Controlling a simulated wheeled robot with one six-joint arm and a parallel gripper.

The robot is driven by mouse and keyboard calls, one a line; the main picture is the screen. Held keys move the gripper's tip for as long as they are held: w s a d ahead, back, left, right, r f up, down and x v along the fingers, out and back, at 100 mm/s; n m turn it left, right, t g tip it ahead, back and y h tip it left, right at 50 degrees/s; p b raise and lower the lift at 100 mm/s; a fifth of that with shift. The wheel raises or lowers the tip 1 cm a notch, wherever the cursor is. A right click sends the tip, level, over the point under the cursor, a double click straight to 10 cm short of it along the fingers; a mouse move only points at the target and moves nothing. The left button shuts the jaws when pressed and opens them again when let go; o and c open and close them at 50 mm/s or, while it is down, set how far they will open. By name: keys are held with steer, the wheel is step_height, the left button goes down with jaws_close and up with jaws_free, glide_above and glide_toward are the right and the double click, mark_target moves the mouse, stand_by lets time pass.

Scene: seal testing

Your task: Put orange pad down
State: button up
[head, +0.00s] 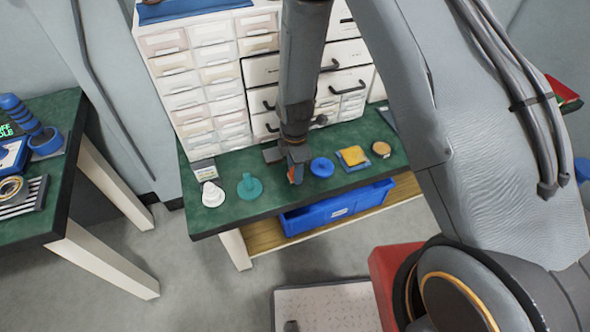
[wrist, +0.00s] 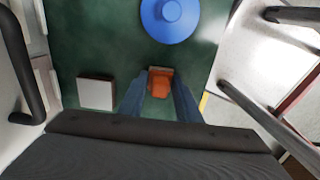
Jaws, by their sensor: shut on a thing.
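The orange pad (wrist: 160,85) is a small block between my gripper's two fingertips in the wrist view. It also shows in the head view (head: 296,174) as a small orange patch, partly hidden by the fingers. My gripper (wrist: 160,92) is shut on it and points down over the green tabletop; it also shows in the head view (head: 295,166). Whether the pad touches the green table (head: 272,200) or hangs just above it, I cannot tell. A blue round knobbed piece (head: 322,167) stands just to the right of my gripper; in the wrist view it is ahead (wrist: 170,16).
A drawer cabinet (head: 215,75) stands close behind. A teal piece (head: 249,188) and a white piece (head: 212,195) are to the left. A yellow pad (head: 353,156) and a round tan piece (head: 381,149) are to the right. A blue bin (head: 335,208) is below the tabletop.

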steer(key=o, duration=0.9)
step_height(320, 180, up, 12)
steer(key=b, duration=0.1)
steer(key=shift+s+d+r+m, duration=2.45)
steer(key=shift+s+m, duration=0.1)
steer(key=shift+m, duration=1)
steer(key=shift+s+d+r+m, duration=2.35)
steer(key=shift+s+m, duration=0.2)
steer(key=shift+m, duration=0.95)
steer(key=shift+s+d+r+m, duration=2.35)
steer(key=shift+s+d+m, duration=0.2)
steer(key=shift+m, duration=1)
